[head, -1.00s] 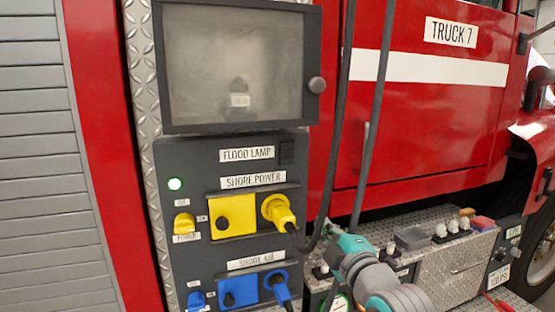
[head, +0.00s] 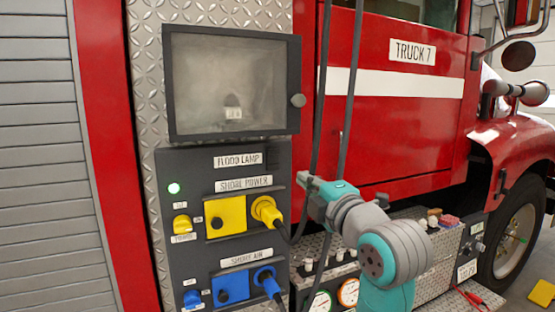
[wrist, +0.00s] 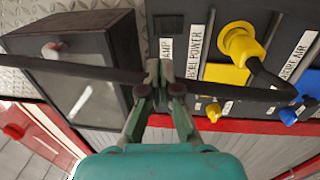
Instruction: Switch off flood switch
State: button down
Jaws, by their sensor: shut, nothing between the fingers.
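A white FLOOD LAMP label (head: 238,160) is near the top of the dark panel (head: 185,255) in the head view. It also shows beside my fingers in the wrist view (wrist: 166,52). A small dark square (wrist: 168,24) is next to the label there; whether it is the flood switch I cannot tell. Behind the pane of a closed cabinet (head: 290,60) is a blurred dark shape with a small white tag (head: 233,113). My gripper (head: 301,179) is shut and empty, right of the panel. In the wrist view its fingertips (wrist: 158,68) are in front of the label area.
Dark cables (head: 347,90) hang close to my gripper, and one crosses behind the fingers in the wrist view. A yellow plug (head: 266,210) and a blue plug (head: 266,281) stick out of the panel. The cabinet knob (head: 298,100) juts out. A green light (head: 174,188) is lit.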

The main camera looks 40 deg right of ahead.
aim_at(275, 154)
jog(key=x, duration=1.4)
jog(key=shift+w+r, duration=0.1)
jog(key=shift+w, duration=0.2)
